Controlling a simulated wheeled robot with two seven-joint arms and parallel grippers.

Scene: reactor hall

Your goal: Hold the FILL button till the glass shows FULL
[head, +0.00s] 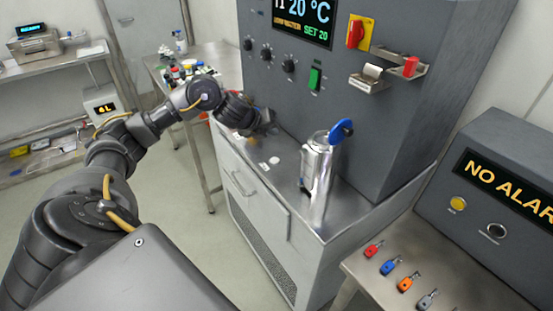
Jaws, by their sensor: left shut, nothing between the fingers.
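My left gripper (268,124) is shut and empty, beside the front face of the grey machine (385,110), above the left part of the steel bench top. I cannot tell if it touches the machine. No button marked FILL can be read; the gripper may cover part of that face. No glass showing FULL can be made out. A shiny metal cylinder (317,185) with a blue round part (341,130) at its top stands upright on the bench, right of the gripper. The machine's display (303,18) reads 20 °C, SET 20 and a low-water line. My right gripper is out of view.
The machine has black knobs (267,53), a green switch (315,77) and a red handle on a yellow plate (357,33). A NO ALARM box (480,170) stands at right, with several coloured key tags (390,266) before it. A cluttered table (218,58) is behind my arm.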

